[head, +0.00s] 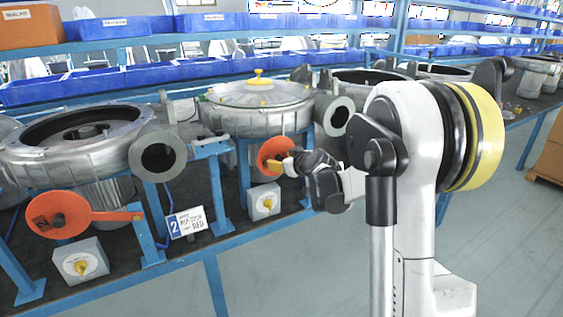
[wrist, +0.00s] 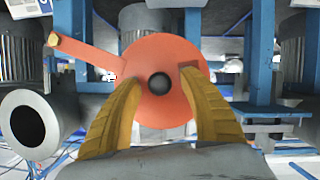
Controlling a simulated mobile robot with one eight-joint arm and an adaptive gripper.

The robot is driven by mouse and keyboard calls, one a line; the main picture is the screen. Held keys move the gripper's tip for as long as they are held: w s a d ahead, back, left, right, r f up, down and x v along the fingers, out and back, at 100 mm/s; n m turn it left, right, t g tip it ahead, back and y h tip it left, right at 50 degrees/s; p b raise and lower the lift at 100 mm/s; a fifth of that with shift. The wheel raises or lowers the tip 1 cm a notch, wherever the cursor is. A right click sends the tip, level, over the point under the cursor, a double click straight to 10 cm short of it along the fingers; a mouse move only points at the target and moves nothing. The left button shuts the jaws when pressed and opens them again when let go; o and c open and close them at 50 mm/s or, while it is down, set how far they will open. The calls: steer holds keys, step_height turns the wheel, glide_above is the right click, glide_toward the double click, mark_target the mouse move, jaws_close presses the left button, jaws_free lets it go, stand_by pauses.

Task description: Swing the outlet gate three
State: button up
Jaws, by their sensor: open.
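An orange disc gate (head: 272,152) hangs below the middle blower (head: 258,104), partly hidden by my gripper in the head view. In the wrist view the gate's disc (wrist: 165,95) fills the middle, with a dark round hub at its centre. A small orange tab sits on the disc near the right fingertip. My gripper (wrist: 162,80) is open, its yellow fingers apart in front of the disc, one each side of the hub. I cannot tell if they touch it. The gate's number is not readable.
Another orange gate (head: 62,214) with a long handle hangs at the left, beside a number 2 sign (head: 186,222). Switch boxes with yellow knobs (head: 80,262) stand near both gates. Blue bench legs (head: 150,215) and grey outlet flanges (head: 158,155) are close by. The aisle floor is clear.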

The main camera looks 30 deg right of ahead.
jaws_close()
steer(key=shift+d+r+m+p, duration=0.35)
steer(key=shift+r+p, duration=0.25)
steer(key=shift+r, duration=0.15)
steer(key=d+r+m+y+p, duration=0.55)
steer(key=d+r, duration=0.45)
steer(key=d, duration=0.2)
steer(key=shift+w+d+f+m+t+y, duration=0.15)
steer(key=shift+d+f+m+t+y, duration=0.3)
steer(key=shift+d+m, duration=1.55)
steer(key=shift+w+d+f+m+t+y, duration=0.15)
steer(key=shift+d+f+m+t+y, duration=0.55)
steer(key=shift+d, duration=2.4)
steer(key=shift+w+d+f+m+t, duration=0.15)
steer(key=shift+d+f+m+t, duration=0.1)
steer(key=shift+d+m, duration=1.9)
steer(key=shift+d+n, duration=0.4)
steer(key=shift+n, duration=0.05)
